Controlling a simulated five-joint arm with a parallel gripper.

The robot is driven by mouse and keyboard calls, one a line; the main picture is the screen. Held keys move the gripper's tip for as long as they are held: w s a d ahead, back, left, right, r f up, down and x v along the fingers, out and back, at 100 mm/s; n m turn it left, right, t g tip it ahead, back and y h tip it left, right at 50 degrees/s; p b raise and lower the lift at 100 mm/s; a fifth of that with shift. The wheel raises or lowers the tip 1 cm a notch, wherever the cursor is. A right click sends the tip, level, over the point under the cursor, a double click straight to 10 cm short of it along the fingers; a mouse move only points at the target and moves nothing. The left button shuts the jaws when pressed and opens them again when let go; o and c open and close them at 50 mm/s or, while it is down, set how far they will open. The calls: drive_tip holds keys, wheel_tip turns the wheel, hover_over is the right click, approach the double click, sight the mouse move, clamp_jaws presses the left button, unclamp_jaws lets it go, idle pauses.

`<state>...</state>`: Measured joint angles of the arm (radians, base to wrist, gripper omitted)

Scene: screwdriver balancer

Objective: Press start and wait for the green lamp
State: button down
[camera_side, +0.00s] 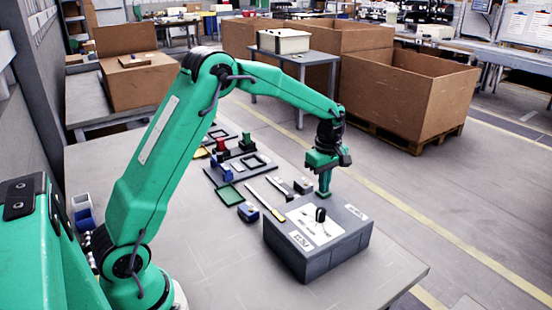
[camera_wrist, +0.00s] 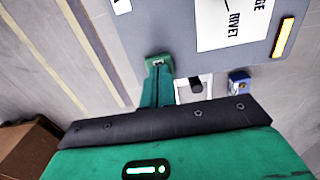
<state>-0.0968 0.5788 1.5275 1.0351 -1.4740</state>
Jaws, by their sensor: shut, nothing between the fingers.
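A grey box (camera_side: 315,262) stands on the table, with a printed white label and a black lever-like part (camera_side: 320,214) on its top. In the wrist view the box (camera_wrist: 160,22) fills the upper middle. My gripper (camera_side: 324,192) points down at the box's back edge, shut and empty. In the wrist view its fingers (camera_wrist: 157,82) reach a small green square (camera_wrist: 157,61) at the box's edge; I cannot tell whether this is the button or my fingertip, nor whether it is pressed. No lit green lamp shows on the box.
Several small parts and frames lie further back, including a green frame (camera_side: 229,194). Large cardboard crates (camera_side: 405,95) stand on the floor behind. The table's front is clear.

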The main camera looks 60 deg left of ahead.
drive_tip(key=shift+r, duration=3.5)
drive_tip(key=shift+r, duration=0.1)
wheel_tip(320, 180, up, 6)
drive_tip(key=shift+f, duration=0.1)
drive_tip(key=s+d+r+m+t, duration=0.25)
drive_tip(key=s+m, duration=0.25)
drive_tip(key=s, duration=0.3)
drive_tip(key=s+d+r+m+t, duration=0.1)
drive_tip(key=s+r+m, duration=0.3)
drive_tip(key=s, duration=0.3)
drive_tip(key=s+f+m+t, duration=0.1)
drive_tip(key=s+f+m, duration=0.1)
drive_tip(key=s+m, duration=0.2)
drive_tip(key=s+d+f+m+t, duration=0.1)
drive_tip(key=s+f+m, duration=0.2)
drive_tip(key=s, duration=0.7)
drive_tip(key=shift+d+f+m, duration=0.25)
drive_tip(key=shift+m, duration=0.75)
